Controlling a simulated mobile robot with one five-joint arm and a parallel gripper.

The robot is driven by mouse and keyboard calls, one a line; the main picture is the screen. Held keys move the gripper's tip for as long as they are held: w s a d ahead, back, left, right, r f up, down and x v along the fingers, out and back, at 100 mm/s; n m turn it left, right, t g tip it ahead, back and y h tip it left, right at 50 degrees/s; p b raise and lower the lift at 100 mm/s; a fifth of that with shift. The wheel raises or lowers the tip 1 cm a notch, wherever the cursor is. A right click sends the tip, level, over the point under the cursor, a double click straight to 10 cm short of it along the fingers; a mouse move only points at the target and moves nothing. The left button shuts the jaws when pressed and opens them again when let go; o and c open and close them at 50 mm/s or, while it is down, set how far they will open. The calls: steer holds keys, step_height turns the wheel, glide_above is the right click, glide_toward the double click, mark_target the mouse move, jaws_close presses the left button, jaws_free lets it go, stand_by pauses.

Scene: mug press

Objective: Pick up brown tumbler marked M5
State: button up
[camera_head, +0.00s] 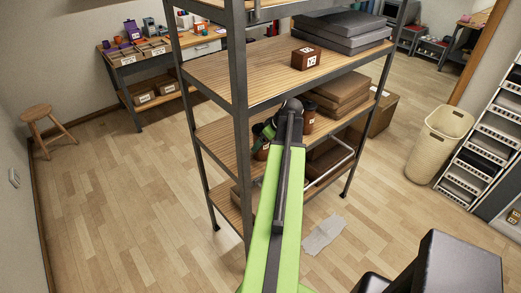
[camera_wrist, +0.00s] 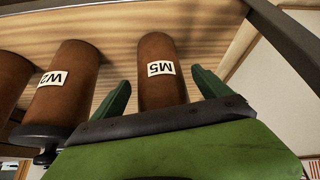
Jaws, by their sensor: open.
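The brown tumbler marked M5 (camera_wrist: 157,92) is in the middle of the wrist view, its white label facing the camera. My gripper (camera_wrist: 160,77) is open, with one green finger on each side of the tumbler and a visible gap to each. Whether the tumbler is fully between the fingers in depth is hard to tell. In the head view my gripper (camera_head: 266,131) is at the middle shelf among brown tumblers, and my arm hides part of them. I cannot tell which of those is M5.
A brown tumbler marked W2 (camera_wrist: 72,84) stands close beside the left finger, with another brown tumbler (camera_wrist: 10,85) beyond it. The metal shelf unit (camera_head: 240,110) has an upright near my arm. A brown block (camera_head: 306,58) sits on the shelf above.

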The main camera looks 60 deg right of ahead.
steer(key=shift+w+f, duration=0.2)
steer(key=shift+f, duration=0.3)
steer(key=shift+r, duration=0.2)
steer(key=c, duration=1.7)
steer(key=shift+c, duration=0.2)
steer(key=shift+s+r+p, duration=0.15)
steer(key=shift+r+p, duration=0.25)
steer(key=shift+p, duration=0.15)
steer(key=s+a, duration=0.2)
steer(key=s, duration=1.5)
steer(key=shift+s, duration=0.3)
